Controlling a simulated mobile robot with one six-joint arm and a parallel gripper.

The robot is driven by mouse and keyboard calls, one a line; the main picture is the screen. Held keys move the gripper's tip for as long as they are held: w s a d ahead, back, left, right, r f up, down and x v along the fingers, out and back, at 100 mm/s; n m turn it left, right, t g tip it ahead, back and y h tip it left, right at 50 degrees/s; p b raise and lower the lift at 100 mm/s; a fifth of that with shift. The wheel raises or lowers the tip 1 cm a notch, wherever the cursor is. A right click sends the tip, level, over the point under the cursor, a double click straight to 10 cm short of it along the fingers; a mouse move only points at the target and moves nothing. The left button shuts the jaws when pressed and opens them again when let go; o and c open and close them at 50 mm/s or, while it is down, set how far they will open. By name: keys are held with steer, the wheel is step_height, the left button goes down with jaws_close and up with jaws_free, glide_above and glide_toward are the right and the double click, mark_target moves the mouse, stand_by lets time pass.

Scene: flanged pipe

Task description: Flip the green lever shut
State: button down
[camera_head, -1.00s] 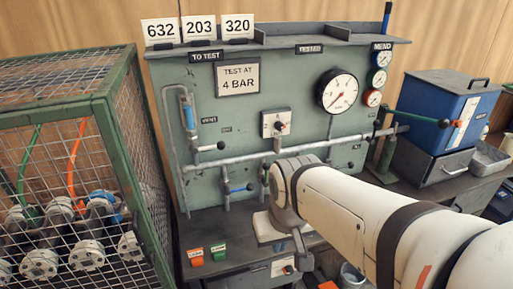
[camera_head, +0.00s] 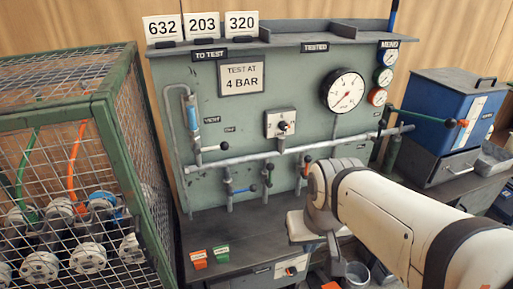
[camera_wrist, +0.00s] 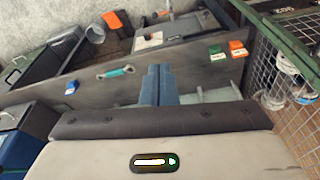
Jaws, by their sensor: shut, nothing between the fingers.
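A long dark green lever (camera_head: 425,115) with a black knob sticks out to the right from the right end of the test panel's pipe in the head view. A smaller dark lever (camera_head: 269,173), perhaps green, stands roughly upright on a short branch below the pipe. My gripper (camera_wrist: 158,72) shows in the wrist view as two blue-grey fingers pressed together with nothing between them. It is over the bench area, away from both levers. In the head view my wrist hides the fingers. No green lever is clear in the wrist view.
A blue-handled lever (camera_head: 243,189) and a red-topped one (camera_head: 306,166) flank the small dark lever. Orange (camera_head: 198,259) and green (camera_head: 221,254) blocks sit on the bench. A mesh cage (camera_head: 70,170) stands left, a blue box (camera_head: 455,100) right.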

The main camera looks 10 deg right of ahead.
steer(key=w+a+f+n+t+h+b, duration=0.15)
steer(key=w+b, duration=0.25)
steer(key=w, duration=1.4)
steer(key=w+a+f+n+t+h+b, duration=0.1)
steer(key=w+a+f+b, duration=0.1)
steer(key=w, duration=0.7)
steer(key=w+a+f+t+h+b, duration=0.1)
steer(key=w+a+f, duration=0.4)
steer(key=w, duration=0.5)
steer(key=shift+a+f+n+b, duration=0.25)
steer(key=shift+a+n+b, duration=0.1)
steer(key=shift+a, duration=0.3)
steer(key=w+d+f, duration=0.6)
steer(key=w+f, duration=0.1)
steer(key=f, duration=0.1)
steer(key=shift+d+p, duration=0.35)
steer(key=shift+p, duration=0.1)
steer(key=shift+a+r+p, duration=0.2)
steer(key=shift+r+p, duration=0.05)
steer(key=shift+p, duration=0.3)
steer(key=shift+y, duration=0.25)
